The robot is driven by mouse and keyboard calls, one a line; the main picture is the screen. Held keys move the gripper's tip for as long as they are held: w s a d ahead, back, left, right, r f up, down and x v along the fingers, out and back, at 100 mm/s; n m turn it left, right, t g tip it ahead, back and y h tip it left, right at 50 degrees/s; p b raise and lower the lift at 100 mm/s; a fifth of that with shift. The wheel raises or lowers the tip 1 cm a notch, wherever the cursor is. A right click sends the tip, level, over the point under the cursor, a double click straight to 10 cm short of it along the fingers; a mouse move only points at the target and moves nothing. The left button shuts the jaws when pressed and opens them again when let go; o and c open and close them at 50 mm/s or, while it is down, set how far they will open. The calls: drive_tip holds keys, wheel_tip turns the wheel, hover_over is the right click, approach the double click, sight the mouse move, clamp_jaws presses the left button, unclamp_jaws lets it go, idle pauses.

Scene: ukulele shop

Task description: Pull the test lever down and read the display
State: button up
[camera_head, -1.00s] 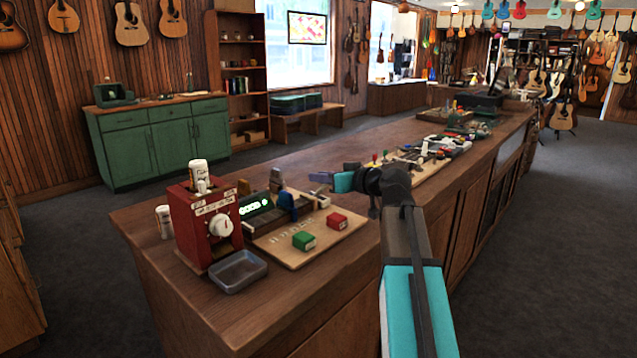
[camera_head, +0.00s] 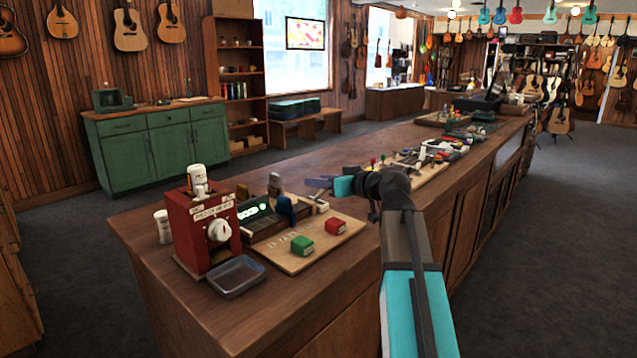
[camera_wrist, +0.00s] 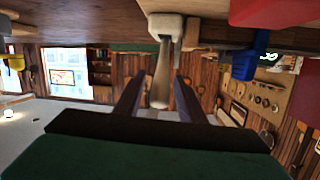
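The tester's display (camera_head: 262,212) is a dark box on a wooden board, with lit green characters too small to read surely. A grey lever-like piece (camera_head: 275,184) and a blue one (camera_head: 286,208) stand beside it. My gripper (camera_head: 318,182) hovers over the board's back right, fingers pointing left. In the upside-down wrist view, a beige lever on a pale base (camera_wrist: 161,75) stands between the spread fingers of my gripper (camera_wrist: 159,90). I cannot tell whether they touch it. The blue piece (camera_wrist: 247,58) and green display text also show there. I cannot tell which lever is the test lever.
Green (camera_head: 302,245) and red (camera_head: 335,226) blocks sit on the board. A red machine with a dial (camera_head: 207,232) and a grey tray (camera_head: 237,276) stand to its left. More boards with small parts (camera_head: 425,165) lie farther along the counter.

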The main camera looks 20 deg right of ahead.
drive_tip(key=v, duration=1.3)
drive_tip(key=shift+s, duration=0.35)
